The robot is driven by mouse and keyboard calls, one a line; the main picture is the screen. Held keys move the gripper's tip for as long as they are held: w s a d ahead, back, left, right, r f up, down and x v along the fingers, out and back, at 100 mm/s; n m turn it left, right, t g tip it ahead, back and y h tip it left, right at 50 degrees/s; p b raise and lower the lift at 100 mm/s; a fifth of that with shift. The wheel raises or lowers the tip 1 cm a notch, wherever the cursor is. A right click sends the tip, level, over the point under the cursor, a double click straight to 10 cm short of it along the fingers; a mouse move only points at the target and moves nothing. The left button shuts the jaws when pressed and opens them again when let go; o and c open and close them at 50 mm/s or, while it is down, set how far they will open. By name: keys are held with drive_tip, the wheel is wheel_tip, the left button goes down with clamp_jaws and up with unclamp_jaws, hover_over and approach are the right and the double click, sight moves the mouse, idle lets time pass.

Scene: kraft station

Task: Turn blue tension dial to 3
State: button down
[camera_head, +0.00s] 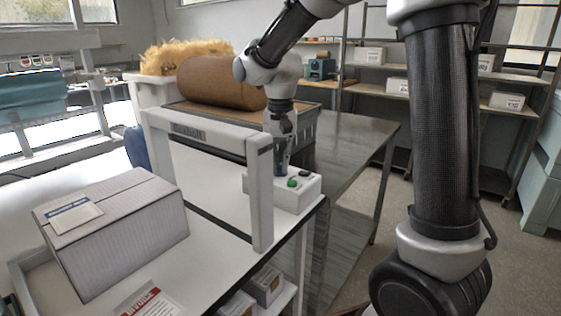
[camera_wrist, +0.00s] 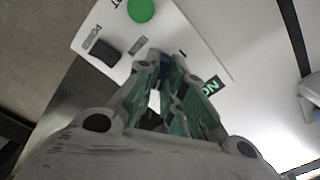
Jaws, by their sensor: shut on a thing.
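A white control box (camera_head: 302,199) sits at the right end of the white bench, beside the grey frame's post. It carries a green button (camera_head: 293,183) and a black rocker switch (camera_head: 307,172). The box also shows in the wrist view (camera_wrist: 196,40). My gripper (camera_head: 280,170) points down over the box, behind the green button. In the wrist view, my fingers (camera_wrist: 160,72) are shut around the blue dial (camera_wrist: 163,66). Only a small blue part of it shows between the fingertips. Its pointer and the numbers around it are hidden, so its setting cannot be read.
A grey frame (camera_head: 262,195) stands on the bench close to my gripper. A large carton (camera_head: 115,235) sits at the front left. A brown roll (camera_head: 215,82) lies behind the frame. Shelves (camera_head: 400,93) stand at the back right. Open floor lies right of the bench.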

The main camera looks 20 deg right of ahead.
sight(280, 165)
drive_tip(key=n, duration=1.1)
drive_tip(key=shift+n, duration=0.4)
idle(0.3)
drive_tip(key=c, duration=1.5)
unclamp_jaws()
wheel_tip(280, 165, up, 12)
drive_tip(key=shift+r, duration=0.1)
